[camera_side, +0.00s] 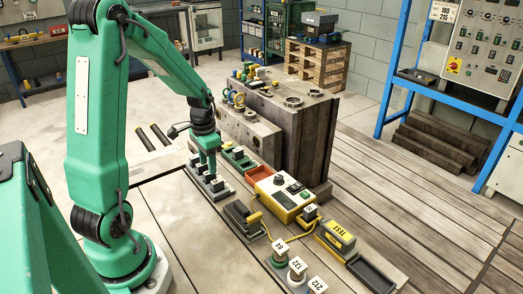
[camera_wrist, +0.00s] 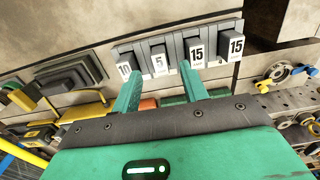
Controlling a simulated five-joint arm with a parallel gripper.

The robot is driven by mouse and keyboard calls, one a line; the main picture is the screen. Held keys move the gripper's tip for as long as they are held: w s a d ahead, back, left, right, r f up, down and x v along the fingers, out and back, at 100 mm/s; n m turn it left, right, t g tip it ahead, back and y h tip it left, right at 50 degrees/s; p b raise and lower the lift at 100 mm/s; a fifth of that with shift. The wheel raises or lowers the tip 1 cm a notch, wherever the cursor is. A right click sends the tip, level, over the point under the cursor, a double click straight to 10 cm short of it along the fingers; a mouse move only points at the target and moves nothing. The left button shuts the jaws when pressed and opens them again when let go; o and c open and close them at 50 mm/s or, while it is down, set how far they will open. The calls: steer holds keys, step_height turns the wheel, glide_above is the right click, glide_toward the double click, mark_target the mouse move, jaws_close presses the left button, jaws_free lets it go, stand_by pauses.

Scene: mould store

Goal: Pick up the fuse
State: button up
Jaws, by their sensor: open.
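A row of grey fuses with white number labels sits in a rack. In the wrist view they read 10 (camera_wrist: 125,69), 5 (camera_wrist: 159,62), 15 (camera_wrist: 197,54) and 15 (camera_wrist: 235,46). In the side view the rack (camera_side: 219,193) lies on the bench below my arm. My gripper (camera_side: 208,176) points down over it, its green fingers apart. In the wrist view my gripper's fingertips (camera_wrist: 160,70) appear on either side of the fuse labelled 5, with nothing clearly clamped. I cannot tell whether a finger touches it.
A tall mould block (camera_side: 312,140) stands behind the rack, with a lower grey plate (camera_side: 262,137) beside it. An orange bin (camera_side: 258,173) and a yellow tester (camera_side: 284,203) are close on the right. A yellow TEST box (camera_side: 336,236) and a dark tray (camera_side: 372,274) lie at front right.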

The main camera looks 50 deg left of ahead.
mark_target(210, 178)
steer(key=shift+f, duration=1.7)
steer(key=shift+c, duration=0.4)
jaws_close()
